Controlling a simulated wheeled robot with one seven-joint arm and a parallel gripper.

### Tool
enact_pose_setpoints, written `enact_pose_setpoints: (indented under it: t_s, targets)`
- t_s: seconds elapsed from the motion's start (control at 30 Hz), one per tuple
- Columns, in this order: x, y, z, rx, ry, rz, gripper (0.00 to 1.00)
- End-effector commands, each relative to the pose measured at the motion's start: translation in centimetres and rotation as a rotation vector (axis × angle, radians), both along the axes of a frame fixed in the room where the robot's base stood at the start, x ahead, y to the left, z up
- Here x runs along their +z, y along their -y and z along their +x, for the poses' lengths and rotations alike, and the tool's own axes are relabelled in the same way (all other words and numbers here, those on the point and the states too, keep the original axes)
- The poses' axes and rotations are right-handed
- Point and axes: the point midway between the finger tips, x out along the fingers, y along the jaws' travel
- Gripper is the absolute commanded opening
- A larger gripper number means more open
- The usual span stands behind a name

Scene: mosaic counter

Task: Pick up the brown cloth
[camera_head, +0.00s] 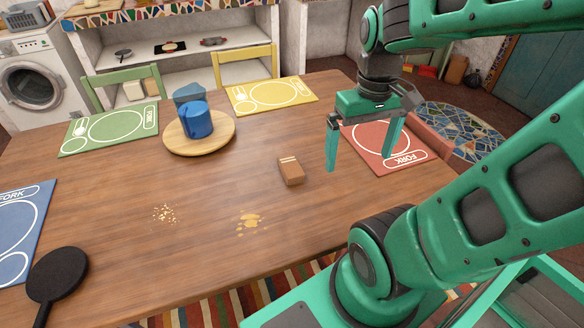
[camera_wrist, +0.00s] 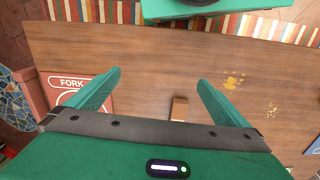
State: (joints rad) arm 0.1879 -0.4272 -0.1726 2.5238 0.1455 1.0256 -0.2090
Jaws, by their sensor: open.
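The brown cloth (camera_head: 291,171) is a small folded block with pale stripes at its far end, lying on the wooden table. In the wrist view the brown cloth (camera_wrist: 180,108) shows between the fingers, nearer the right one, partly cut off by my gripper body. My gripper (camera_head: 362,153) is open and empty above the table, to the right of the cloth in the head view. Its fingers (camera_wrist: 160,80) are spread wide in the wrist view and touch nothing.
A round wooden board (camera_head: 225,142) with a blue mug (camera_head: 197,120) stands at the back left. A yellow spill (camera_head: 249,222) and crumbs (camera_head: 165,213) lie nearer the front. A red placemat (camera_head: 382,150) lies behind my gripper. A black pan (camera_head: 57,275) is at front left.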

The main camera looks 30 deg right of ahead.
Motion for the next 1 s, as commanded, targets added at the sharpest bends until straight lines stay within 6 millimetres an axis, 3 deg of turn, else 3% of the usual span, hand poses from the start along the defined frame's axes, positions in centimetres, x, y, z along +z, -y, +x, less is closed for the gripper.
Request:
enact_pose_setpoints:
  t_s: [0.3, 0.5, 0.7, 1.0]
  targets:
    - [-2.7, -1.3, 12.5, 0.894, -0.02, -0.006, 1.0]
    - [-5.4, -3.1, 18.4, 1.347, -0.014, 0.006, 1.0]
    - [-7.0, -4.1, 21.1, 1.564, -0.004, 0.012, 1.0]
    - [-10.9, -4.1, 21.3, 1.593, -0.004, 0.016, 1.0]
